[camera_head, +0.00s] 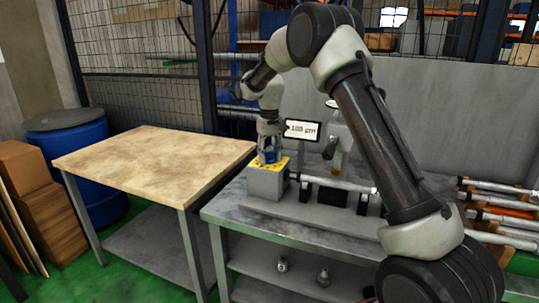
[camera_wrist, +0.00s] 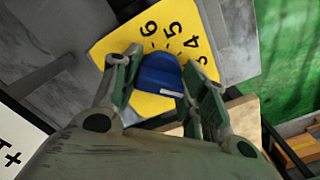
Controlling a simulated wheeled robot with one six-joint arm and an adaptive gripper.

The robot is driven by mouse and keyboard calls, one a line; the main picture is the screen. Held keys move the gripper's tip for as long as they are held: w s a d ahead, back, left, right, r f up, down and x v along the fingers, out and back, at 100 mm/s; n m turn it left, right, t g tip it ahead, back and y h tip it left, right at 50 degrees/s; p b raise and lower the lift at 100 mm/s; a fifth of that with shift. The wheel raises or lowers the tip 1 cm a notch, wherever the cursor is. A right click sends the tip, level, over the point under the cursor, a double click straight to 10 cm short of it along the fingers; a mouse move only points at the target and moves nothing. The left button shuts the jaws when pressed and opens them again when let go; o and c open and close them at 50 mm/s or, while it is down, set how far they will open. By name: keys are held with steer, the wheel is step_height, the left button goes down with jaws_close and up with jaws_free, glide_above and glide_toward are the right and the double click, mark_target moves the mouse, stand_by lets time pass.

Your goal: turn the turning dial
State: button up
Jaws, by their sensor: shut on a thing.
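The turning dial is a blue knob (camera_wrist: 158,72) with a white mark, standing on a yellow plate with black numbers (camera_wrist: 118,38). In the head view the yellow plate (camera_head: 284,163) tops a grey box (camera_head: 266,184) on the metal bench. My gripper (camera_wrist: 158,78) is shut on the blue knob from above, one finger on each side of it. In the head view my gripper (camera_head: 268,152) points down onto the plate, and the knob is mostly hidden between the fingers.
Blue barrel (camera_head: 70,150) behind.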

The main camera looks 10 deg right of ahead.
mark_target(270, 152)
steer(key=o, duration=1)
step_height(270, 152, up, 12)
steer(key=shift+r, duration=0.1)
steer(key=shift+s, duration=0.1)
